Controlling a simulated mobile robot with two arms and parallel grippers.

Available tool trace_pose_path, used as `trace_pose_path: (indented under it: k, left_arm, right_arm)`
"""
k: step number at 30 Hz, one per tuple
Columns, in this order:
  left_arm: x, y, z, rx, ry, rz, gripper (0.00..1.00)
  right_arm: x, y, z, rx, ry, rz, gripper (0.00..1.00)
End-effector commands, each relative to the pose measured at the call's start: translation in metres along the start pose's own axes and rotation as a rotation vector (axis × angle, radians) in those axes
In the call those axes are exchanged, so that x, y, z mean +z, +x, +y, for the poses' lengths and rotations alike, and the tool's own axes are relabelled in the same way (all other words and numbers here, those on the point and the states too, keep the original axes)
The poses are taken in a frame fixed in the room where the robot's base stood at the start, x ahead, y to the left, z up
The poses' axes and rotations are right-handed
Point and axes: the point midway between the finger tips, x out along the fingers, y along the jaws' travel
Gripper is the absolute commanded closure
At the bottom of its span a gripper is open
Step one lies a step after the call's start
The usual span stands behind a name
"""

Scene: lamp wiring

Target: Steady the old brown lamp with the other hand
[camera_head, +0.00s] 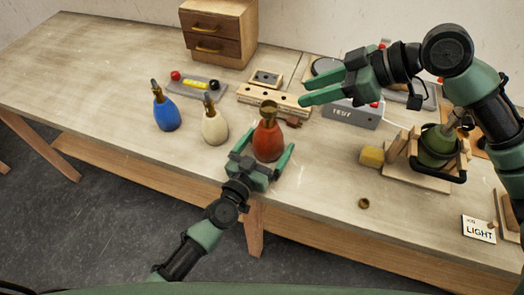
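The reddish-brown lamp (267,142) stands upright near the table's front edge, with a brass collar (268,107) on top. My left gripper (268,143) comes in low from the front. Its fingers lie on either side of the lamp's body, with a small gap visible at the right; contact on the left cannot be told. My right gripper (301,93) is up and to the right of the collar, its fingers pointing left. They are apart with nothing between them.
A blue lamp (166,113) and a cream lamp (214,126) stand to the left. A wooden block with holes (262,96) and a grey test box (350,115) are behind. A green lamp (437,147) sits in a cradle at right. A small brass ring (363,203) lies in front.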

Motion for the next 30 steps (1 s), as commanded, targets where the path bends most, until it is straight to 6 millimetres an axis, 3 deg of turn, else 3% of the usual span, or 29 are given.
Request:
trace_pose_path:
  k: [9,18,20,30]
  left_arm:
    - [0.0005,0.0030,0.0002,0.000,-0.001,-0.001,0.00]
    - [0.0004,0.0028,0.0000,0.000,0.000,-0.001,0.83]
    - [0.0004,0.0027,0.0000,0.000,0.000,-0.001,0.96]
    - [0.0003,0.0027,-0.0001,0.000,0.001,-0.001,0.96]
  right_arm:
    - [0.0000,0.0000,0.0000,0.000,0.000,0.000,0.64]
    - [0.0000,0.0000,0.0000,0.000,0.000,0.000,0.64]
    - [0.0000,0.0000,0.0000,0.000,0.000,0.000,0.64]
    - [0.0000,0.0000,0.0000,0.000,0.000,0.000,0.64]
